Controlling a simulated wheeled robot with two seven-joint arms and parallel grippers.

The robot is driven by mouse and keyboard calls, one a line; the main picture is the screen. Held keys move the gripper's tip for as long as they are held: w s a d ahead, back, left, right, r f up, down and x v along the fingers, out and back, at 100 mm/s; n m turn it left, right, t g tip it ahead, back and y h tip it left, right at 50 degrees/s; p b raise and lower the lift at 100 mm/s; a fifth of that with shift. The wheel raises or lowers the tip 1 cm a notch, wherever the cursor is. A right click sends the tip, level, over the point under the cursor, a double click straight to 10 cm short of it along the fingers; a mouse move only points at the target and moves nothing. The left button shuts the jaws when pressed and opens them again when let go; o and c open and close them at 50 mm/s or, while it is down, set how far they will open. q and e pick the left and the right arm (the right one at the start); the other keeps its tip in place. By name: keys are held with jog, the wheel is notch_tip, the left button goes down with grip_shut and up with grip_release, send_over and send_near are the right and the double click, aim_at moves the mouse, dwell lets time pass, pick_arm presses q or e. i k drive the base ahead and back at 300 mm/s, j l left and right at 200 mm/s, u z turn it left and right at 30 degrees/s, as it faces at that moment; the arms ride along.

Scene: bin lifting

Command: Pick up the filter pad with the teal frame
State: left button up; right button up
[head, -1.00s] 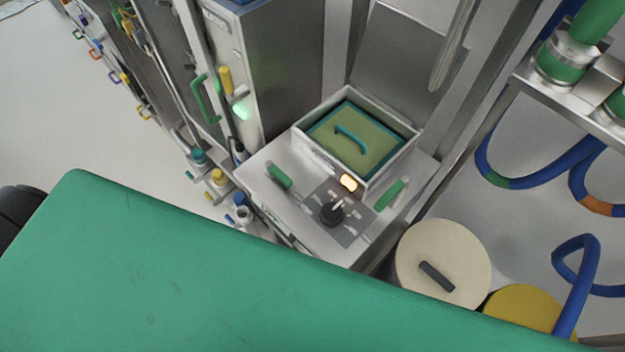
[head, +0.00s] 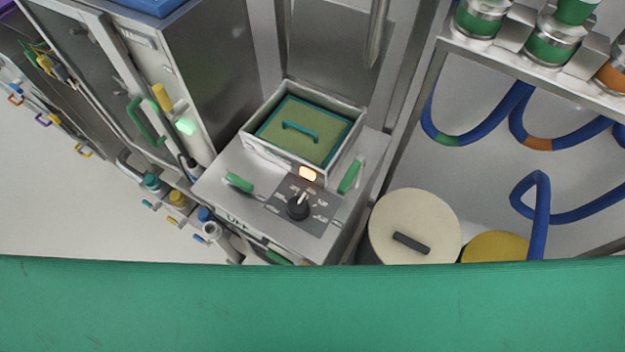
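The filter pad (head: 281,138) has an olive-green face, a teal frame and a teal arched handle. Neither of my grippers shows in this view, and nothing touches the pad.
A black knob (head: 298,208), a lit amber button (head: 308,173) and green handles (head: 349,177) sit around the box. A cream round lid (head: 414,225) and yellow lid (head: 496,246) stand at right. Blue hoses (head: 541,213) hang beyond. A green surface (head: 310,308) fills the foreground.

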aim_at(312, 134)
jog(key=k+l+z, duration=0.1)
jog(key=l+z, duration=0.2)
jog(key=k+l+z, duration=0.1)
jog(key=l+z, duration=0.45)
jog(key=l, duration=0.15)
jog(key=k, duration=0.05)
